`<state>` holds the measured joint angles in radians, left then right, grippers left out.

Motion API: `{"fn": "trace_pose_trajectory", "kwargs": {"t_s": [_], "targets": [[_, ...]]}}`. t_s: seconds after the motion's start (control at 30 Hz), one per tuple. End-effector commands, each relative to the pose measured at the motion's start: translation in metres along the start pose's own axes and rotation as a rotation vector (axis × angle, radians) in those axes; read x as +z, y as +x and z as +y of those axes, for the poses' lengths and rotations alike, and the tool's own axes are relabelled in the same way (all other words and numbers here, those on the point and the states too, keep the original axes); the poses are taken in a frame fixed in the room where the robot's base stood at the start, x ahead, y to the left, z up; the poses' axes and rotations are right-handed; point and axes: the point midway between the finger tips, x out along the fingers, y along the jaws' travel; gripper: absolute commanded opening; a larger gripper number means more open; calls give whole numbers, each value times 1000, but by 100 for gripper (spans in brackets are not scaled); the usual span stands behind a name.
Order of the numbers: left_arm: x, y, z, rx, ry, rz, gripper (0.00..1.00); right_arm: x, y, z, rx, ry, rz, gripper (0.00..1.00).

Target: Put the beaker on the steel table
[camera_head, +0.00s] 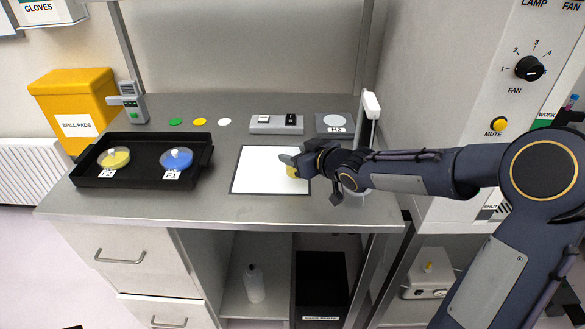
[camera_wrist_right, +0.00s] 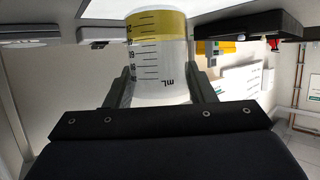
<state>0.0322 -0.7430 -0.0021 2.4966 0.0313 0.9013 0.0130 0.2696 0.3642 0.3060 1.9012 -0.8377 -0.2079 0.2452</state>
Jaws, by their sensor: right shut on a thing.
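The beaker (camera_wrist_right: 158,60) is clear with black graduation marks and yellow liquid. In the right wrist view it sits between the two fingers of my right gripper (camera_wrist_right: 163,88), which is shut on it. In the head view the gripper (camera_head: 291,163) is over the white mat, and only a bit of the yellow beaker (camera_head: 292,172) shows behind it. I cannot tell whether the beaker's base touches the mat. The steel table (camera_head: 130,208) spans the middle of the head view. My left gripper is not in view.
A black tray (camera_head: 80,184) with two labelled dishes stands at the table's left. The white mat (camera_head: 255,178) lies mid-table. A grey switch box (camera_head: 262,124) and a plate marked H2 (camera_head: 334,134) stand behind. A stand (camera_head: 371,104) rises at the right.

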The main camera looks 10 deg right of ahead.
Motion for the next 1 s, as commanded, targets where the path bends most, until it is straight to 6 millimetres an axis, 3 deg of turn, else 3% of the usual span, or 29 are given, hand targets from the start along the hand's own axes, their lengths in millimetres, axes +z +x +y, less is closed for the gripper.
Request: {"fn": "trace_pose_trajectory", "kwargs": {"t_s": [0.23, 0.6, 0.63, 0.77, 1.0], "targets": [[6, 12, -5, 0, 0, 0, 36, 32, 13, 0, 0, 0, -2, 9], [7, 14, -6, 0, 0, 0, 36, 36, 15, 0, 1, 0, 0, 9], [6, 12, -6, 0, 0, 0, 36, 34, 14, 0, 1, 0, 0, 53], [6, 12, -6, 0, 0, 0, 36, 34, 14, 0, 1, 0, -1, 70], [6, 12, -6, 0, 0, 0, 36, 34, 14, 0, 1, 0, -1, 71]]}}
